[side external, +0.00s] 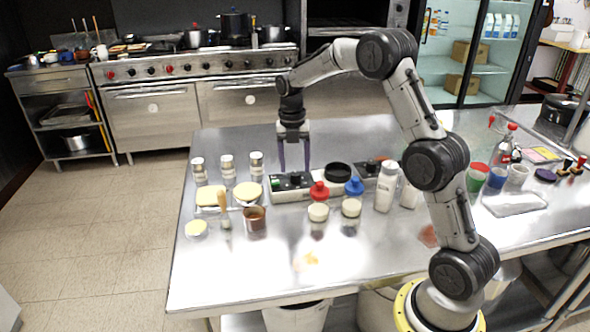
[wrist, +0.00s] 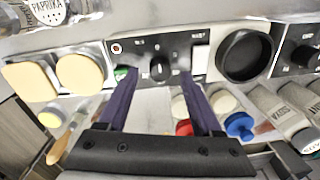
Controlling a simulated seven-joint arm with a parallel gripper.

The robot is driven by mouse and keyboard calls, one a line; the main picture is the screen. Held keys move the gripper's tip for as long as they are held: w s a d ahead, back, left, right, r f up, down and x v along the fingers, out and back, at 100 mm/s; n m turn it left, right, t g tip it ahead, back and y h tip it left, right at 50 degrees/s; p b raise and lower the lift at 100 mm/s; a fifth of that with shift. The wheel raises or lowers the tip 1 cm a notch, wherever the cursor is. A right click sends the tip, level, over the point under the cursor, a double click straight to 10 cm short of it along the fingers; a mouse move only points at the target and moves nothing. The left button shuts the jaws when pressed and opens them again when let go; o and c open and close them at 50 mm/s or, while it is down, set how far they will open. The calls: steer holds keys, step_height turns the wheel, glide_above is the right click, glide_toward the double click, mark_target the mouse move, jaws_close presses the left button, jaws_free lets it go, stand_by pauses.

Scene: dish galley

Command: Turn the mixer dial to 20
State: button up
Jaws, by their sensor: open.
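A black dial (wrist: 160,68) sits on a dark control panel (wrist: 138,49) with a red-ringed mark and a white switch (wrist: 200,58). The panel belongs to a light-coloured unit (side external: 291,183) on the steel table. The dial's numbers and setting are too small to read. A second dark panel with a black dial (wrist: 303,56) is at the right edge of the wrist view; I cannot tell which unit is the mixer. My gripper (side external: 295,168) is open, pointing down above the first panel. In the wrist view its purple fingers (wrist: 159,78) lie on either side of the first dial, with no visible contact.
A black round bowl (wrist: 243,55) is right of the first panel. Red-capped (side external: 319,191) and blue-capped (side external: 354,186) bottles and white bottles (side external: 386,187) stand in front and right. Spice jars (side external: 228,168) and pale round-topped items (side external: 248,191) are left.

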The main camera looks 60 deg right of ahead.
steer(key=shift+f, duration=1.1)
jaws_close()
